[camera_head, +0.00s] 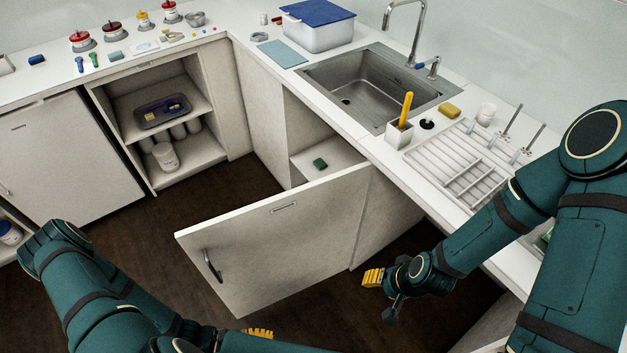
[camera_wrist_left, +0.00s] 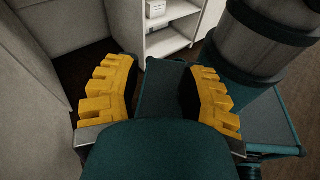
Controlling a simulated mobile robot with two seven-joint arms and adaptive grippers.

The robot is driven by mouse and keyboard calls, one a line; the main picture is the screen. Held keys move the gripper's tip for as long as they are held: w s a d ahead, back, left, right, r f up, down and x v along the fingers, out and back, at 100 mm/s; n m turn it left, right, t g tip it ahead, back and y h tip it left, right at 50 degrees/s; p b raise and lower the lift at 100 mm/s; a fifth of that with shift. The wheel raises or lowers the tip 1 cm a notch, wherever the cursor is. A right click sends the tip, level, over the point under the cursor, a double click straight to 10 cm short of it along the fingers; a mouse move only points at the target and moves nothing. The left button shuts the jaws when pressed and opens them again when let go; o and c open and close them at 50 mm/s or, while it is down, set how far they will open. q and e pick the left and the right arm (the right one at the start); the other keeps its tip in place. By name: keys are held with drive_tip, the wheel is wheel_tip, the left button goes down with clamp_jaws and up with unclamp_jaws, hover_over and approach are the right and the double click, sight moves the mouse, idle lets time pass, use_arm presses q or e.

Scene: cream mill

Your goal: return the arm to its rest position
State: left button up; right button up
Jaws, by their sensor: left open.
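My left arm (camera_head: 85,275) comes in from the lower left of the head view, bent low over the floor. Its gripper (camera_head: 258,333) is mostly hidden at the bottom edge; only a yellow fingertip shows below the open cabinet door. In the left wrist view the left gripper (camera_wrist_left: 158,95) has its two yellow fingers wide apart, with nothing held between them. My right arm (camera_head: 490,235) reaches in from the right, over the counter edge. The right gripper (camera_head: 373,277) has yellow fingers and hangs to the right of the door; its opening is unclear.
The white cabinet door (camera_head: 275,240) stands open between my grippers. Behind it, a green sponge (camera_head: 320,164) lies in the cabinet. The sink (camera_head: 375,85) and drying rack (camera_head: 458,160) occupy the right counter. Left, an open shelf holds a grey tray (camera_head: 161,112). Dark floor (camera_head: 175,225) is clear.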

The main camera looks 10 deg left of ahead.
use_arm(q)
drive_tip(key=w+d+r+m+y, duration=0.2)
drive_tip(key=w+m+y, duration=0.3)
drive_tip(key=w+m, duration=0.3)
drive_tip(key=w+d+r+m+y+b, duration=0.1)
drive_tip(key=w+d+r+m+y, duration=0.1)
drive_tip(key=w+r+m+y, duration=0.3)
drive_tip(key=w+m+y, duration=0.1)
drive_tip(key=w+m, duration=0.2)
drive_tip(key=w, duration=0.1)
drive_tip(key=shift+w+d+r+t+b, duration=0.15)
drive_tip(key=shift+d+t+b, duration=0.15)
